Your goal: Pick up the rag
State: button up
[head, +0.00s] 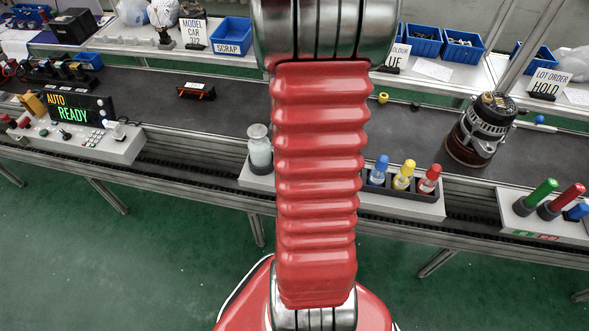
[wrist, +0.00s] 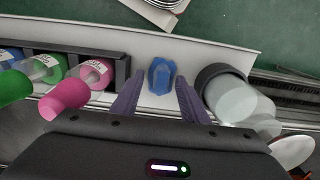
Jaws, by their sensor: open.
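The rag (wrist: 161,76) looks like a small crumpled blue cloth. In the wrist view it lies on a pale ledge between a rack of squeeze bottles and a clear jar. My gripper (wrist: 159,84) is open, with one dark finger on the left of the rag and one on the right. The gap between the fingers is empty of any grip, and I cannot tell how far the tips are above the ledge. In the head view my arm covers the rag and the gripper.
The bottle rack (wrist: 122,76) is close left of the fingers, and the jar (wrist: 238,98) close right. The jar also shows in the head view (head: 260,152). An alternator (head: 480,130) stands on the conveyor to the right. A control box (head: 80,140) is at left.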

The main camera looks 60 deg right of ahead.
jog(key=c, duration=0.8)
jog(key=shift+c, duration=0.2)
jog(key=shift+c, duration=0.9)
notch_tip(320, 180, up, 10)
grip_shut()
